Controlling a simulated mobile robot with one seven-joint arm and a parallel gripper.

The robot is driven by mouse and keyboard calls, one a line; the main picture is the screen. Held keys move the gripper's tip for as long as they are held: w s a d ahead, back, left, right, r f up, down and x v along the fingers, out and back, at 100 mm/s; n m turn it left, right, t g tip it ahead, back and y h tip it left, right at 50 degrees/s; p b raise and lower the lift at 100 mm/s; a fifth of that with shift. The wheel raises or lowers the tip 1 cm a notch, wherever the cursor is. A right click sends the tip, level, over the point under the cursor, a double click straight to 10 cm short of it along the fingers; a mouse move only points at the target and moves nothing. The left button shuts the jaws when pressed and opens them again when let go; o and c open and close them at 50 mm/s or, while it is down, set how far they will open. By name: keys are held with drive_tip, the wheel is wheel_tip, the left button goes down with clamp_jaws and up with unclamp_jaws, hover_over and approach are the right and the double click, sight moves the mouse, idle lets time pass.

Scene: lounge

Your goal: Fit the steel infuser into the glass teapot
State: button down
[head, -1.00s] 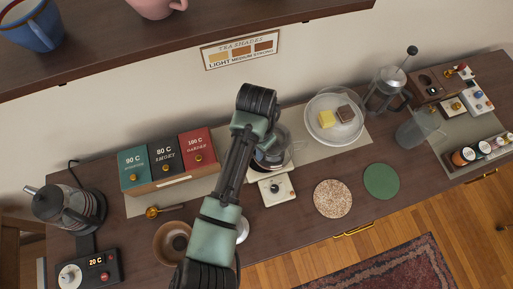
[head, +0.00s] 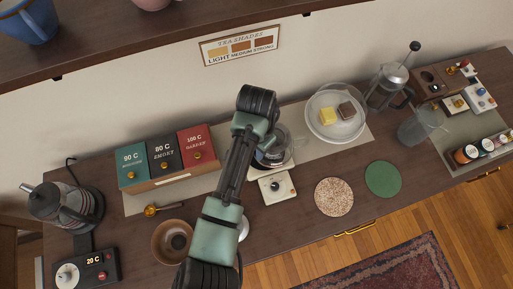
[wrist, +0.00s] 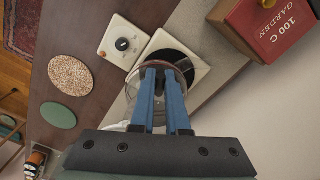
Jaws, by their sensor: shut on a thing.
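The glass teapot (head: 280,147) stands on a pale square warmer plate, partly hidden behind my arm in the head view. In the wrist view its clear round body (wrist: 186,64) shows around and below my fingers. My gripper (wrist: 165,68) points down over the teapot with its blue fingers close together, shut on the steel infuser. The infuser is almost wholly hidden by the fingers and glass. I cannot tell how deep it sits in the teapot or whether it touches the rim. My fingertips are hidden in the head view.
A control box with a dark knob (head: 277,187) sits in front of the teapot. Tea boxes (head: 164,158) stand to the left, with a brown bowl (head: 172,241) nearer. A glass-covered plate (head: 337,113) is to the right. Cork (head: 334,197) and green (head: 383,179) mats lie flat.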

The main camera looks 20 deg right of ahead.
drive_tip(key=shift+f+b, duration=0.4)
drive_tip(key=shift+f, duration=0.3)
drive_tip(key=c, duration=0.8)
unclamp_jaws()
drive_tip(key=shift+c, duration=0.2)
drive_tip(key=shift+r, duration=0.15)
drive_tip(key=shift+r+p, duration=2.9)
drive_tip(key=shift+p, duration=0.35)
